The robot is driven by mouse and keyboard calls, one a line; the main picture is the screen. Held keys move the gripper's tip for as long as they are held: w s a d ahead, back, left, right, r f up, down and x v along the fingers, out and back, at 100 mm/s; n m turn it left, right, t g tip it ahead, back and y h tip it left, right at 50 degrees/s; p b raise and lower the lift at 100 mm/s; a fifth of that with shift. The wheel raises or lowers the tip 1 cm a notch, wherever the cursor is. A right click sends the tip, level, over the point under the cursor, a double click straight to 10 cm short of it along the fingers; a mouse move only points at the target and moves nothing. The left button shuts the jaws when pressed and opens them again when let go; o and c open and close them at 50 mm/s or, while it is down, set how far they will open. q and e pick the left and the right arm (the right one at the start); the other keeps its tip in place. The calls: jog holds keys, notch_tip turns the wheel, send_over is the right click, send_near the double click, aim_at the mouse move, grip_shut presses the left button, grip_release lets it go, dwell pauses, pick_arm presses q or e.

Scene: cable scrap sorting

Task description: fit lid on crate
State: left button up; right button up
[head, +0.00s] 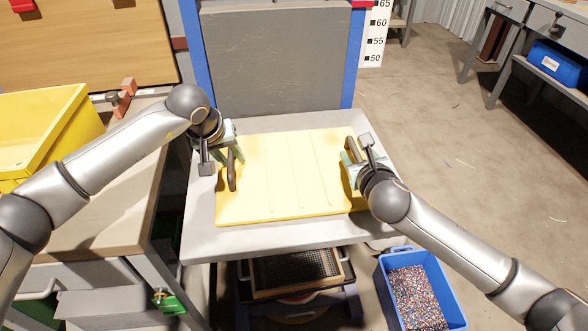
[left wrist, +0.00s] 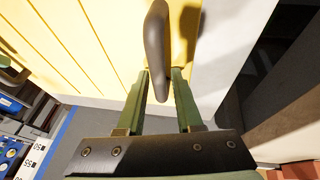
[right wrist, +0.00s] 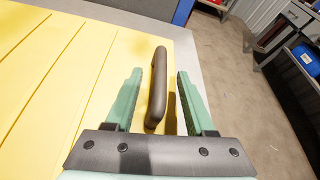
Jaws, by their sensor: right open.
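The yellow lid (head: 290,178) lies flat on a grey table, with a dark handle at each side. My right gripper (head: 352,172) is open around the right handle (head: 357,155). In the right wrist view that handle (right wrist: 157,90) stands between the spread fingers with gaps on both sides. A yellow crate (head: 40,125) stands on the bench at the left, partly cut off.
The wooden bench (head: 100,215) adjoins the grey table (head: 290,236) on the left. A grey panel with blue posts (head: 275,60) stands behind the table. A blue bin of granules (head: 392,290) is on the floor at front right. The floor right of the table is mostly clear.

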pick_arm(q)
jog(key=shift+c, duration=0.2)
pick_arm(e)
jog(key=shift+c, duration=0.2)
pick_arm(q)
jog(key=c, duration=0.5)
pick_arm(e)
jog(key=c, duration=0.5)
pick_arm(q)
grip_shut()
pick_arm(e)
grip_shut()
pick_arm(q)
jog(key=shift+r, duration=0.1)
